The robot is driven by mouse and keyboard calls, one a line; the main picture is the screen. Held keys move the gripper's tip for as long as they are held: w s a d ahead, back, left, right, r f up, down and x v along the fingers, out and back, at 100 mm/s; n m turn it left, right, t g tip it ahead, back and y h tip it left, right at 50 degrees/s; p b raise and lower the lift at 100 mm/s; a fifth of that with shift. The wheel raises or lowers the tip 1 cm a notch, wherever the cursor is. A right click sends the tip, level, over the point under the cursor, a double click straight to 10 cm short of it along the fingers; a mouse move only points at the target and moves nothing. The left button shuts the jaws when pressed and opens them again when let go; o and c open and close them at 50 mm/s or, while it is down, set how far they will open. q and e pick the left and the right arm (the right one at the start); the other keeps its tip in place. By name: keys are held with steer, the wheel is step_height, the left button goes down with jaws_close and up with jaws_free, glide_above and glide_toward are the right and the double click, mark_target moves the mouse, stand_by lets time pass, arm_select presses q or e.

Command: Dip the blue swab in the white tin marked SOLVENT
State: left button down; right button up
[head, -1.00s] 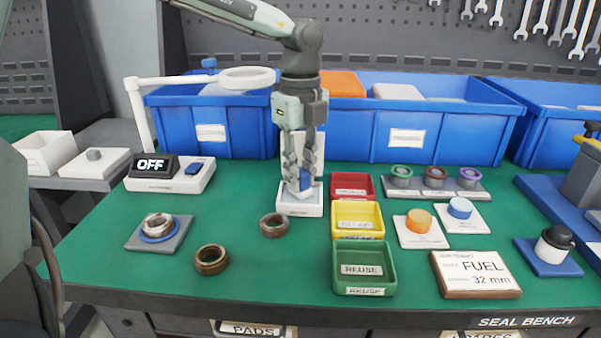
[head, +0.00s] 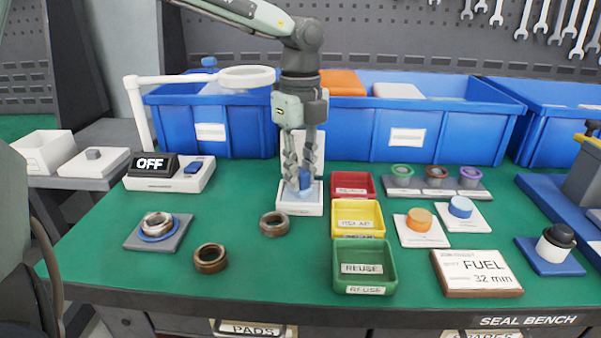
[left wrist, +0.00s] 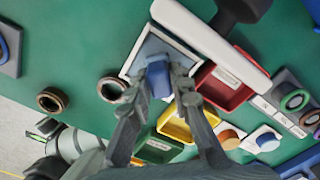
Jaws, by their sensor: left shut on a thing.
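My left gripper (head: 303,182) points straight down and is shut on a small blue piece (left wrist: 158,78). I cannot tell for sure that this is the swab. The piece is just above or touching a pale blue patch on a white-rimmed stand (head: 300,208), which also shows in the left wrist view (left wrist: 134,62). The fingers partly hide the piece and the contact. No SOLVENT marking is readable. A white tin-like pot with a black top (head: 553,245) stands on a blue plate at the right. My right gripper is not in view.
Red (head: 352,186), yellow (head: 358,218) and green (head: 364,268) trays stand right of the gripper. Metal rings (head: 274,224) lie left of them. Orange (head: 419,220) and blue (head: 461,207) discs sit on white tiles. Blue bins (head: 440,138) line the back.

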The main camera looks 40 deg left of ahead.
arm_select(q)
steer(key=shift+f+b, duration=0.1)
steer(key=shift+b, duration=0.25)
stand_by(1.3)
steer(key=shift+r+p, duration=1.35)
steer(key=shift+r, duration=2.25)
